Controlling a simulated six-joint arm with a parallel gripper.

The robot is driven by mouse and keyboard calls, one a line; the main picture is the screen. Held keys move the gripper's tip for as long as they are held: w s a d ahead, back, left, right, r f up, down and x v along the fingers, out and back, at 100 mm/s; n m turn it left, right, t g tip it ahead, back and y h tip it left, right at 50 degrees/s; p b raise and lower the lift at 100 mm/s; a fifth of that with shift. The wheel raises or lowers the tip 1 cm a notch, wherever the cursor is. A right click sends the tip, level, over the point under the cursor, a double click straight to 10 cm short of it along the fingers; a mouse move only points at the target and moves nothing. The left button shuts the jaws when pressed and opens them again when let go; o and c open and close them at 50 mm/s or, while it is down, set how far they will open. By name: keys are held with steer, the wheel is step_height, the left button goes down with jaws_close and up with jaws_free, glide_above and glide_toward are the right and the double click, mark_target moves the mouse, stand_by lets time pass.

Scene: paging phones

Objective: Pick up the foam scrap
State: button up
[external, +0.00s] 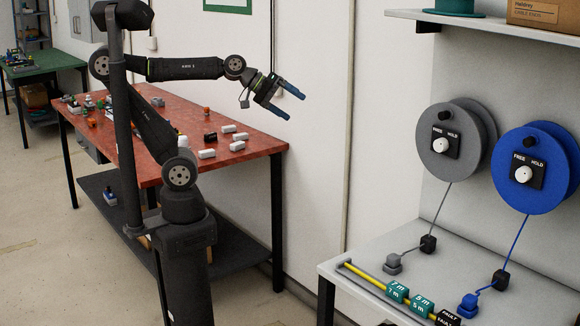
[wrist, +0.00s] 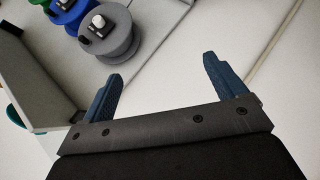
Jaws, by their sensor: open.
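No item can be told for certain as the foam scrap. Several small white blocks, among them one at the front (external: 207,153) and one behind it (external: 229,128), lie on the red table (external: 262,146) in the external view, and I cannot tell whether any is foam. My gripper (external: 294,106) is open and empty, held in the air above and right of the red table's right end. In the wrist view my gripper (wrist: 162,68) shows two blue fingers spread wide with nothing between them, only pale wall behind.
A black block (external: 210,137) and several coloured parts lie on the red table. At right, a grey reel (external: 443,140) and a blue reel (external: 530,170) hang above a white bench (external: 345,283). A shelf (external: 480,25) juts out above them. A green table (external: 50,65) stands far left.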

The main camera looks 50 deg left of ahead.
steer(key=w+d+r+n+t+h, duration=0.2)
steer(key=w+d+r+n, duration=0.15)
steer(key=w+r, duration=0.4)
steer(key=w+d+r+n+t+h, duration=0.1)
steer(key=w+d+r+n+t, duration=0.3)
steer(key=r, duration=0.6)
steer(key=w+a+f+n+g+y, duration=0.1)
steer(key=w+a+f+g+y, duration=0.1)
steer(key=w+a+f, duration=0.5)
steer(key=w+a+f+g+y, duration=0.1)
steer(key=w+a+f+y, duration=0.15)
steer(key=a, duration=0.75)
steer(key=w+a+f+n+g+y, duration=0.1)
steer(key=w+a+f+g+y, duration=0.2)
steer(key=w+a, duration=0.45)
steer(key=s+a+f+g+y, duration=0.1)
steer(key=a+f, duration=0.3)
steer(key=a, duration=0.4)
steer(key=s+a+f+y, duration=0.1)
steer(key=a+f, duration=0.3)
steer(key=a, duration=0.5)
steer(key=n+g, duration=0.3)
steer(key=g, duration=0.4)
glide_above(207, 151)
steer(key=f, duration=2.5)
steer(key=shift+a, duration=0.3)
steer(key=shift+f, duration=3.1)
